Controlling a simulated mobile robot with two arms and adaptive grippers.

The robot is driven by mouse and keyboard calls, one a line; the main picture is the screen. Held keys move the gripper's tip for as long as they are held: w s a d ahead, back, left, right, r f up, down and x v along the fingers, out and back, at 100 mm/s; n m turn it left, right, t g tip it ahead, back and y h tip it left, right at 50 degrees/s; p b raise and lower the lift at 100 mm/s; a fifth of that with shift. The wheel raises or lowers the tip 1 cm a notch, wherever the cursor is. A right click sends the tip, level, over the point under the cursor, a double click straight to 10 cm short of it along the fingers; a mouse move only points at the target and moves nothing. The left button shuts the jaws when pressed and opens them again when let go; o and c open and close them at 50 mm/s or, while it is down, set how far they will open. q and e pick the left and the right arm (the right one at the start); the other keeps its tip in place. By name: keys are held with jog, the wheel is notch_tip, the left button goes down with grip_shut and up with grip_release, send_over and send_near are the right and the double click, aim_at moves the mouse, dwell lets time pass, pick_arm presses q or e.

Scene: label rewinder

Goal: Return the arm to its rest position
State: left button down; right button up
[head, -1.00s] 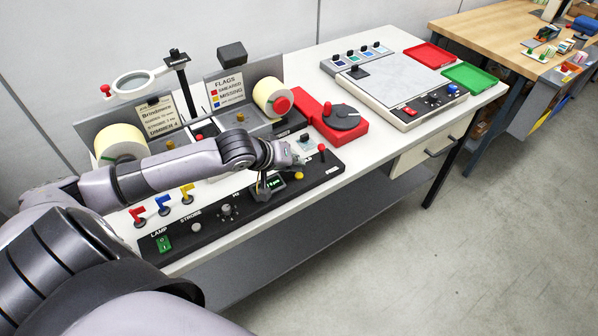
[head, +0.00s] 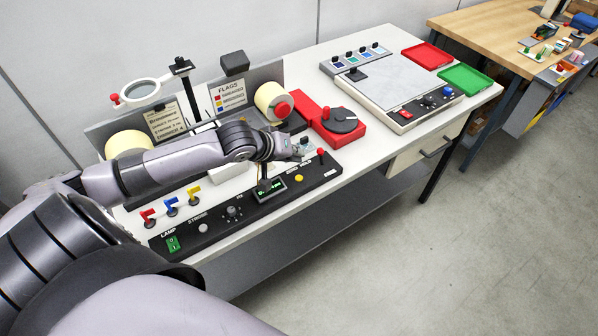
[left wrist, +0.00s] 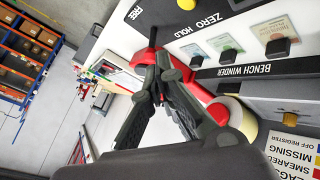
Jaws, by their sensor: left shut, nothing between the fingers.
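My left arm reaches in from the left over the bench winder's black control panel (head: 218,222). My left gripper (head: 297,150) is at the arm's far end, partly hidden by the wrist in the head view. In the left wrist view the dark fingers (left wrist: 150,88) are together and empty. Their tips appear close to a red-knobbed lever (left wrist: 152,38), with contact unclear; that lever also shows in the head view (head: 320,153). My right gripper is not in view.
The winder has two cream label rolls (head: 128,145) and a magnifier (head: 140,90) behind the arm. A red base with a dark disc (head: 340,121) stands to the right. Red (head: 427,56) and green (head: 466,79) trays lie farther right. The floor in front is clear.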

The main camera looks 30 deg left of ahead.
pick_arm(q)
jog(key=shift+f, duration=0.15)
dwell(0.6)
jog(key=s+d+f+m+g, duration=0.2)
jog(key=s+d+f+m, duration=0.4)
jog(key=s+d, duration=0.55)
jog(key=s+d+f+m+g+y, duration=0.1)
jog(key=s+f+m+g+y, duration=0.2)
jog(key=s, duration=1.1)
notch_tip(320, 180, down, 30)
jog(key=s+g+h+b, duration=0.1)
jog(key=s+g+b, duration=0.1)
jog(key=b, duration=0.2)
jog(key=s+a+f+g+b, duration=0.1)
jog(key=s+a+f+b, duration=0.1)
jog(key=s+f, duration=1.4)
jog(key=shift+s+a+f+b, duration=0.3)
jog(key=shift+a+f+b, duration=0.1)
jog(key=shift+f+b, duration=0.45)
